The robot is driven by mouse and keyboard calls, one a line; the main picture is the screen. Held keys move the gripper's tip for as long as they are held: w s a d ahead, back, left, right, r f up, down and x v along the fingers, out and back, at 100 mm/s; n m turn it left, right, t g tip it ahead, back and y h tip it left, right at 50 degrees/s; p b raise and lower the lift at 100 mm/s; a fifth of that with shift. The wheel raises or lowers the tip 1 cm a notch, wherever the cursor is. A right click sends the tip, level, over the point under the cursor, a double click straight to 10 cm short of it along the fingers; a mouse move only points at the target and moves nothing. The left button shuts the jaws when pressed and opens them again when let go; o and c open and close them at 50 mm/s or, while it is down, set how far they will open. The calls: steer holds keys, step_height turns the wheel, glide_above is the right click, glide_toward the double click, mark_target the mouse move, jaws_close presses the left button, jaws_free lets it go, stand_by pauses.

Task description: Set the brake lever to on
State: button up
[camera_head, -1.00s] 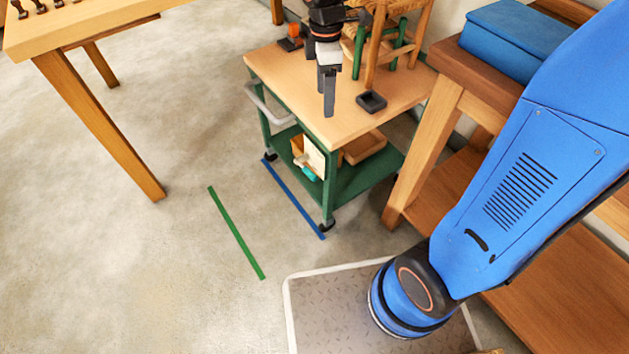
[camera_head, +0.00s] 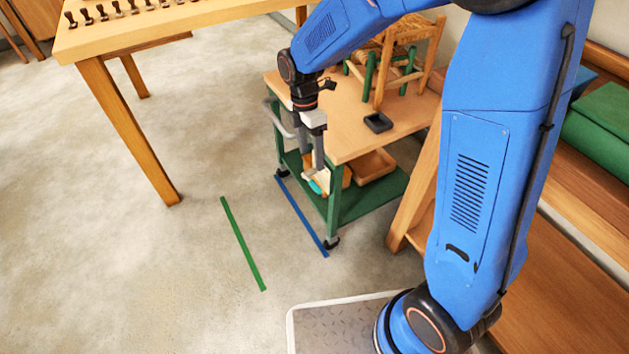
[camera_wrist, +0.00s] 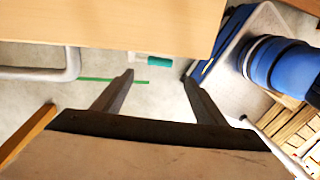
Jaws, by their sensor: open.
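The green trolley with a wooden top (camera_head: 352,128) stands in the middle of the head view. A pale plate (camera_head: 325,178) with a teal piece (camera_head: 317,188) is on its near side, below the top; these look like the brake lever parts, but its setting cannot be told. My gripper (camera_head: 311,158) points down in front of that side, overlapping the plate in the picture. In the wrist view, my open, empty gripper (camera_wrist: 158,77) has the teal piece (camera_wrist: 160,60) just beyond and between its fingertips, under the trolley top's edge (camera_wrist: 115,22). I see no contact.
A grey push handle (camera_head: 280,118) sticks out at the trolley's left. A small black tray (camera_head: 378,122) and a small chair (camera_head: 388,68) stand on top. Green (camera_head: 243,243) and blue (camera_head: 301,215) floor strips lie nearby. A wooden table (camera_head: 115,115) stands left, with open floor between.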

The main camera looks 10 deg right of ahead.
mark_target(315, 185)
steer(key=f, duration=0.3)
steer(key=s+f, duration=0.1)
steer(key=f, duration=0.7)
steer(key=shift+s+d, duration=0.4)
steer(key=shift+r, duration=0.1)
